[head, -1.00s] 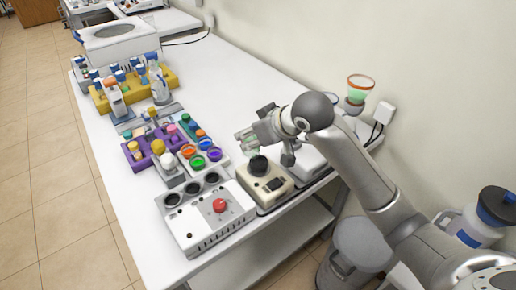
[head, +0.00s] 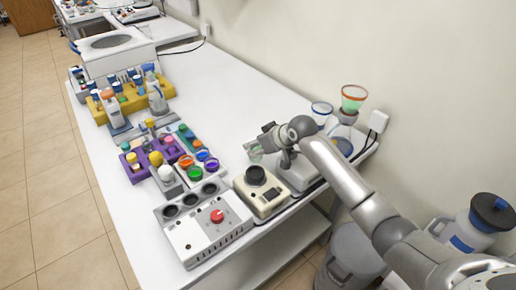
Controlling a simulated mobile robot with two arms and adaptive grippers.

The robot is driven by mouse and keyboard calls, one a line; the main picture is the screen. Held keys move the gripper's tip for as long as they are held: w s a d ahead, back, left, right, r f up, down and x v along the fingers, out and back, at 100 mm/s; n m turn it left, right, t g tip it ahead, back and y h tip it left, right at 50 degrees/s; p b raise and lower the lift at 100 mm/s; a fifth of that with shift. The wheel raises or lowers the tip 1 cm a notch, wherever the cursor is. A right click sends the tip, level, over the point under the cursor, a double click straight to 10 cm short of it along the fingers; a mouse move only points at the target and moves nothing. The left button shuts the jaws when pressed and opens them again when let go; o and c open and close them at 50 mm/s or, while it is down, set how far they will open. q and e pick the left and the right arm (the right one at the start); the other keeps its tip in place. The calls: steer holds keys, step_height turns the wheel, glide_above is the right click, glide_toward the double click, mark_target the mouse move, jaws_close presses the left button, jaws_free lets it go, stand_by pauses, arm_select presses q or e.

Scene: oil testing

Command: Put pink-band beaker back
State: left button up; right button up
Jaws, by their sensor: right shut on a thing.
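My right gripper (head: 262,146) is shut on a small clear, greenish beaker (head: 256,153). It holds the beaker on its left side, over or just behind the black-knobbed beige device; I cannot tell the exact height. The beaker is partly hidden by the fingers, and its band colour is too small to make out. A white holder (head: 183,182) to the left carries several beakers with orange, purple, green and blue rims. My left gripper is not in view.
The beige device with a black knob (head: 264,191) and a white box with a red knob (head: 205,226) stand at the front edge. A purple rack (head: 137,175) and yellow rack (head: 136,101) stand left. Funnels (head: 353,97) are at right. The table's back middle (head: 225,88) is clear.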

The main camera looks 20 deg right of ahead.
steer(key=shift+f, duration=0.85)
steer(key=shift+f, duration=0.2)
steer(key=o, duration=1)
steer(key=shift+o, duration=0.2)
steer(key=shift+r, duration=0.25)
steer(key=v, duration=1.2)
steer(key=shift+b, duration=0.35)
